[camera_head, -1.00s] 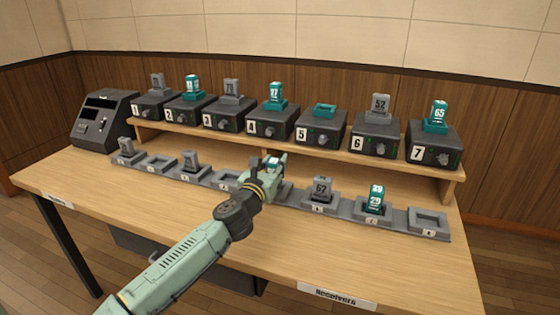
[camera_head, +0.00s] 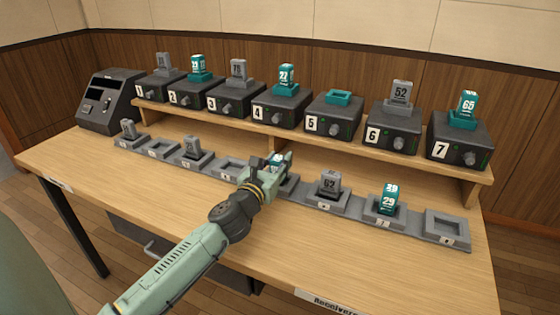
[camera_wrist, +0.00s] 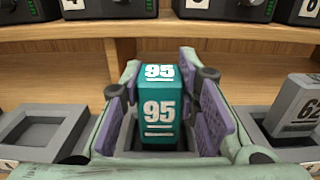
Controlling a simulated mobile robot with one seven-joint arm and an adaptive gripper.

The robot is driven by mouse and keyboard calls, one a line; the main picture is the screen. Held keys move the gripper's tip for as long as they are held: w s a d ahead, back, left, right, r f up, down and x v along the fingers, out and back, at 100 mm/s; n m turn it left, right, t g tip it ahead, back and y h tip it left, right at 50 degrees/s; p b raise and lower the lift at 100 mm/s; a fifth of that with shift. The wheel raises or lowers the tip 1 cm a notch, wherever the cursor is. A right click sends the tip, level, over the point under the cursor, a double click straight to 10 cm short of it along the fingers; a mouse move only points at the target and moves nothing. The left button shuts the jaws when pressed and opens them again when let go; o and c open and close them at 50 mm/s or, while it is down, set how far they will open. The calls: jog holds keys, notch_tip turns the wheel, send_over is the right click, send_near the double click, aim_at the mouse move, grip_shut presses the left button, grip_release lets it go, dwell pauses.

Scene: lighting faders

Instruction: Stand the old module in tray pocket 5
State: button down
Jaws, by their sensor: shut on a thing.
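The teal module marked 95 (camera_wrist: 158,112) stands upright between the two fingers of my gripper (camera_wrist: 160,105) in the wrist view. The fingers are shut on its sides. In the head view my gripper (camera_head: 270,168) is over the fifth place of the tray row, and only a little of the module (camera_head: 277,160) shows. The fifth tray pocket (camera_head: 291,184) is mostly hidden by my gripper. The module's foot is low at the pocket, but I cannot tell whether it is fully seated.
The grey module 62 (camera_head: 329,183) stands in the pocket to the right, with teal module 29 (camera_head: 388,200) beyond it. The last pocket (camera_head: 446,226) is empty. Receiver 5 (camera_head: 332,116) has an empty teal socket on the shelf behind. The table front is clear.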

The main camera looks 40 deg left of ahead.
jog(key=shift+f, duration=0.2)
jog(key=c, duration=1.2)
grip_release()
